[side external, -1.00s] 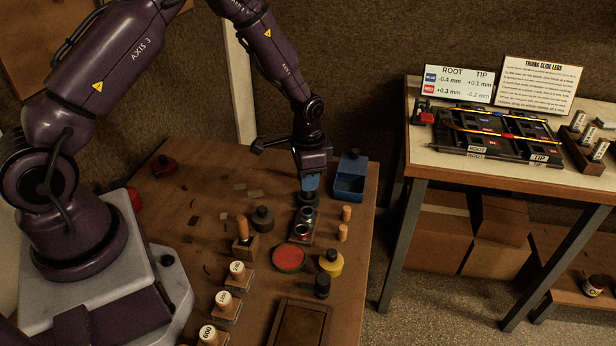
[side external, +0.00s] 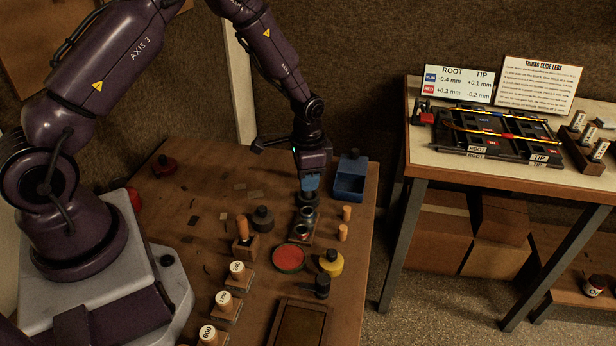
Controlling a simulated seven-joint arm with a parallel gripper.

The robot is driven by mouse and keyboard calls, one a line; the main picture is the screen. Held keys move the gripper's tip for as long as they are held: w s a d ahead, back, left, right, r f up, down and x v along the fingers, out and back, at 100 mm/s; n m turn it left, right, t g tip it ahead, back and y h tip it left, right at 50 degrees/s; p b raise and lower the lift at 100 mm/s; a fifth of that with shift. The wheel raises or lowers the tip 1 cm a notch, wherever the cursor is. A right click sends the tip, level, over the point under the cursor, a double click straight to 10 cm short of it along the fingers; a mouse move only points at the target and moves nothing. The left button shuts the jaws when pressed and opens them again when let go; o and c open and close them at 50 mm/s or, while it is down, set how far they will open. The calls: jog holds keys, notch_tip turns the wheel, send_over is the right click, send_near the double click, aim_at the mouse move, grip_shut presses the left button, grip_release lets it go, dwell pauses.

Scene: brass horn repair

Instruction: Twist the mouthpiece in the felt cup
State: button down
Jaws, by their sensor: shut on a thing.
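My gripper (side external: 309,184) points straight down over a small block with round cups (side external: 301,232) on the wooden bench. Its blue fingers are closed at the far end of that block. The mouthpiece is hidden between the fingers and in the cup below them, so I cannot make out its shape or how deep it sits. A nearer round cup in the same block shows a dark opening with a light rim. The felt lining is too small to tell.
A red round dish (side external: 289,258), a yellow pot (side external: 331,263) and a dark jar (side external: 322,286) stand nearer. A dark bottle (side external: 262,219) and a wooden-handled tool (side external: 243,230) are to the left.

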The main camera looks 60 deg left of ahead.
jog(key=n, duration=0.4)
jog(key=shift+n, duration=0.3)
jog(key=shift+n, duration=2)
jog(key=n, duration=0.4)
